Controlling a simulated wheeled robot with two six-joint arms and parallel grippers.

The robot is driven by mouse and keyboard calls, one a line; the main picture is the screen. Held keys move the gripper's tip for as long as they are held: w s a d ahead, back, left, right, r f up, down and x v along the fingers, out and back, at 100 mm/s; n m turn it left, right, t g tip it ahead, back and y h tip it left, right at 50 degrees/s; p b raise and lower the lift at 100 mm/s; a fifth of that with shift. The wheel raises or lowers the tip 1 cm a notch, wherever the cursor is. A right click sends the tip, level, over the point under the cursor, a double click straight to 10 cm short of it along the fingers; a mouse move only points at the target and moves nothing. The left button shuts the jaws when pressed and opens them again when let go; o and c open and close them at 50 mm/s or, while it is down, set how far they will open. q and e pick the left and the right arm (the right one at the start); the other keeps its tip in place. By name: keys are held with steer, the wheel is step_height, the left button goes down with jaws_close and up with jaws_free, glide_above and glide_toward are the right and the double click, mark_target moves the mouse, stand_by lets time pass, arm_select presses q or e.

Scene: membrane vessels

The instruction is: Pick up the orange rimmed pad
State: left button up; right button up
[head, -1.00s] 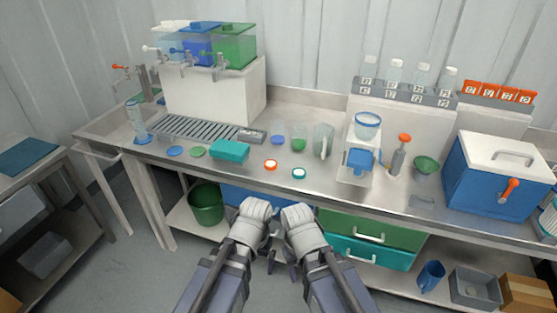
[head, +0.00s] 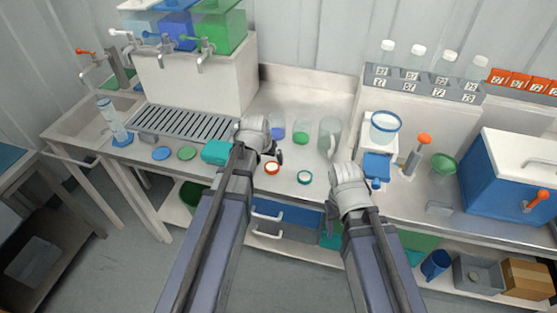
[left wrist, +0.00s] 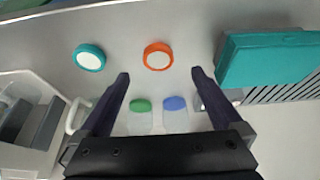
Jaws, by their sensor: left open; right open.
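The orange rimmed pad (head: 272,168), a small round disc with a white middle, lies flat on the steel counter (head: 240,194) near its front edge. It also shows in the left wrist view (left wrist: 158,56), beyond and between the two fingers. My left gripper (head: 276,152) is just behind the pad in the head view, open and empty, its fingers partly hidden by the wrist. In the left wrist view the open fingers (left wrist: 160,76) are apart with nothing between them. My right gripper (head: 372,185) is to the right, near the counter front, with its fingers mostly hidden.
A teal rimmed pad (head: 304,177) lies right of the orange one.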

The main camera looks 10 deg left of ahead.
mark_target(272, 167)
arm_select(q)
steer(key=shift+f+b, duration=0.3)
steer(key=shift+b, duration=0.1)
steer(key=shift+b+x, duration=0.9)
steer(key=shift+x, duration=0.2)
steer(key=shift+r, duration=0.1)
steer(key=b+x, duration=0.4)
steer(key=x, duration=0.1)
steer(key=shift+w+d, duration=0.15)
steer(key=shift+w, duration=0.1)
steer(key=c, duration=1.4)
